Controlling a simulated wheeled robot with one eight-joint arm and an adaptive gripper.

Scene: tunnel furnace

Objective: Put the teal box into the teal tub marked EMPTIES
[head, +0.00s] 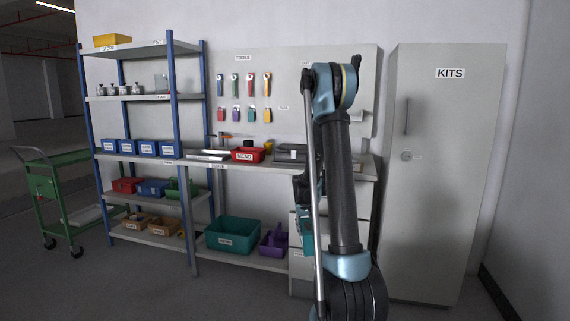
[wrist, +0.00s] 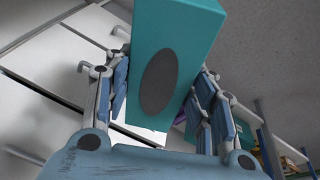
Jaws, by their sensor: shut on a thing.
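My gripper (wrist: 160,95) is shut on the teal box (wrist: 178,45), which stands between its two fingers and shows a dark oval on its face. In the head view, the box (head: 307,240) is partly seen beside my arm, in front of the drawers. My gripper is mostly hidden behind my arm there. The teal tub (head: 232,221) sits on the low shelf under the workbench, to the left of the box, with a small white label too small to read. The box is apart from the tub.
A purple bin (head: 273,242) stands right of the tub. The bench top (head: 225,165) overhangs both. Blue-post shelving (head: 172,95) is at the left, with a green cart (head: 58,180) beyond. A grey KITS cabinet (head: 445,170) is at the right. The floor in front looks clear.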

